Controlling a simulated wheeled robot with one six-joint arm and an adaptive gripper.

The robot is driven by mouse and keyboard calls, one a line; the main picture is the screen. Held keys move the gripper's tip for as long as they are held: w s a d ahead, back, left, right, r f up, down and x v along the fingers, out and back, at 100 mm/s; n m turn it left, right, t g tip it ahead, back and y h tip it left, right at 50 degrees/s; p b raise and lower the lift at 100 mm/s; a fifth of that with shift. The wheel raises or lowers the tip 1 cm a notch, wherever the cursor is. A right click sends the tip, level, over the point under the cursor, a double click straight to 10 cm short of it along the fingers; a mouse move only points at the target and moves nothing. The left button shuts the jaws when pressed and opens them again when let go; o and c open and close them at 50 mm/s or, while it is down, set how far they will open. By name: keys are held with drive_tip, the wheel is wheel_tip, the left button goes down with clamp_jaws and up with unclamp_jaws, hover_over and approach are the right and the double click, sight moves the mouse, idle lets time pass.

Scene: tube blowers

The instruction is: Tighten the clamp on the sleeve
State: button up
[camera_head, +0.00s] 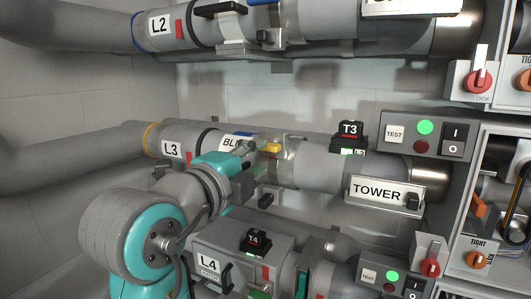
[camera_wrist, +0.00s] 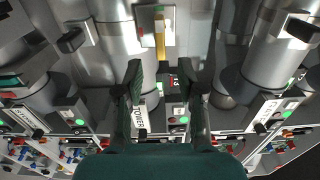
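A yellow clamp lever (camera_head: 271,147) sits on top of the L3 pipe, beside a metal band (camera_head: 289,152). In the wrist view the yellow lever (camera_wrist: 160,32) stands on a pale plate at the top, beyond and roughly in line with the gap between my fingers. My gripper (camera_wrist: 159,70) is open, its two dark fingers apart with nothing held between them. In the head view my teal wrist reaches over the L3 pipe, just left of the lever. The sleeve's outline is partly hidden by my arm.
A black T3 box (camera_head: 349,135) and a TOWER plate (camera_head: 386,192) are on the same pipe, right of the lever. The L2 pipe (camera_head: 190,30) runs above and the L4 unit (camera_head: 225,262) lies below. Switch panels (camera_head: 425,135) stand at right.

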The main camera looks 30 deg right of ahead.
drive_tip(key=v, duration=0.6)
drive_tip(key=shift+s, duration=0.1)
idle(0.3)
